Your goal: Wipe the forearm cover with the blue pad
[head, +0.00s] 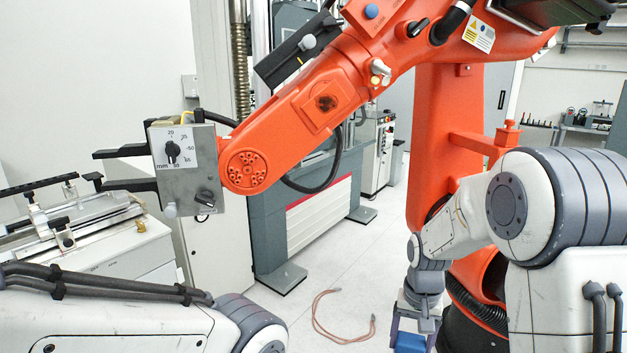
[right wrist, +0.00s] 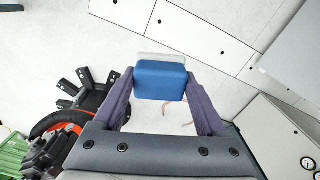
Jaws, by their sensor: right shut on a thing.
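The blue pad (right wrist: 160,82) is held between the two fingers of my right gripper (right wrist: 160,76), with a pale layer along its far edge. In the head view the pad (head: 409,343) shows low, at the bottom edge, under my right gripper (head: 412,328). The orange forearm of the industrial robot (head: 290,125) crosses the upper middle. A raised panel on it, which looks like the forearm cover (head: 313,108), bears a dark brown round patch. The pad is well below the cover and apart from it. My left arm shows at lower left, but its gripper is out of view.
The orange robot's upright column (head: 437,125) stands close behind my right arm. A grey box with dials (head: 182,160) and black jaws ends the forearm. A reddish cable (head: 340,325) lies on the floor. A white bench (head: 110,250) stands at left.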

